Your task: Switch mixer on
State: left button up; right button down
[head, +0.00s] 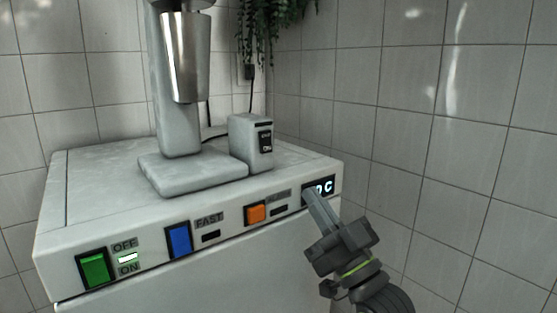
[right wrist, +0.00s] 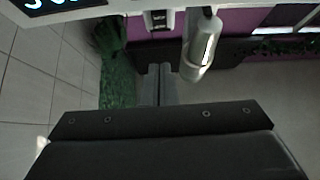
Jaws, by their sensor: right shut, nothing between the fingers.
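The mixer (head: 180,130) is a grey stand with a shiny metal cup (head: 187,58), on top of a white cabinet (head: 110,165). Beside its base is a small grey box (head: 248,140) with a black switch (head: 265,141); its lettering is too small to read surely. In the right wrist view the cup (right wrist: 201,48) hangs near the top. My right gripper (head: 312,196) is shut and empty, its fingertips in front of the display at the cabinet's right front corner, covering part of it. The shut fingers also show in the right wrist view (right wrist: 159,72). My left gripper is not in view.
Tiled walls stand behind and right. A plant (head: 262,20) hangs behind the mixer.

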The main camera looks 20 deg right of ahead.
aim_at(268, 145)
jog(key=x, duration=0.3)
jog(key=f+p+x, duration=0.1)
jog(key=x, duration=0.2)
jog(key=w+p+x, duration=0.1)
jog(key=x, duration=0.3)
jog(key=shift+w+a+f, duration=0.1)
jog(key=shift+a+f, duration=0.1)
jog(key=shift+a, duration=0.05)
jog(key=shift+w+a+f, duration=0.1)
jog(key=shift+w+a, duration=0.1)
jog(key=shift+w, duration=0.4)
